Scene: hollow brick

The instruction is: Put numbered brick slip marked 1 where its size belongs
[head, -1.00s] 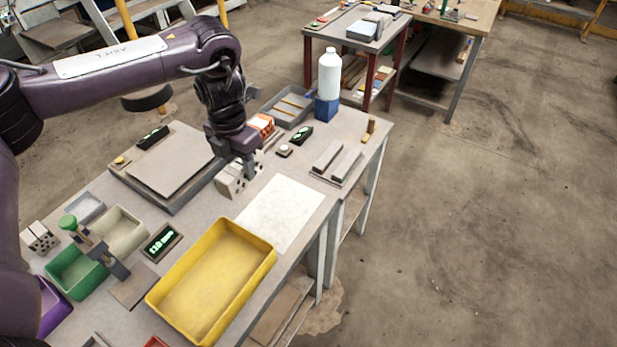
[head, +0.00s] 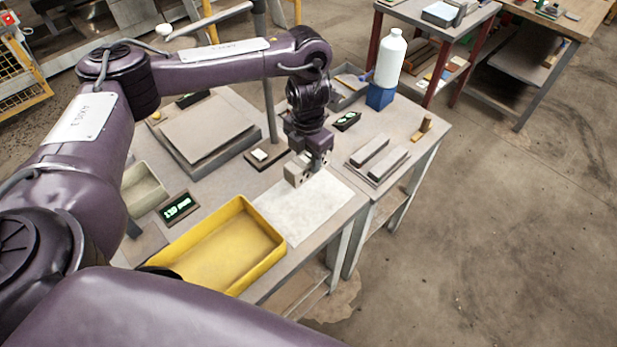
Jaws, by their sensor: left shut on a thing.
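My left gripper (head: 318,165) is shut on a pale grey block with dark holes (head: 296,171), at the far left corner of a white sheet (head: 300,210). I cannot tell whether the block touches the surface. No number can be read on it. Two long grey bars (head: 370,152) lie side by side on a flat holder to the right, with no readable marks. My right gripper is not in view.
A yellow tray (head: 272,262) stands empty in front of the sheet. A grey plate on a base (head: 205,130) is at the back left. My arm hides the near left of the table.

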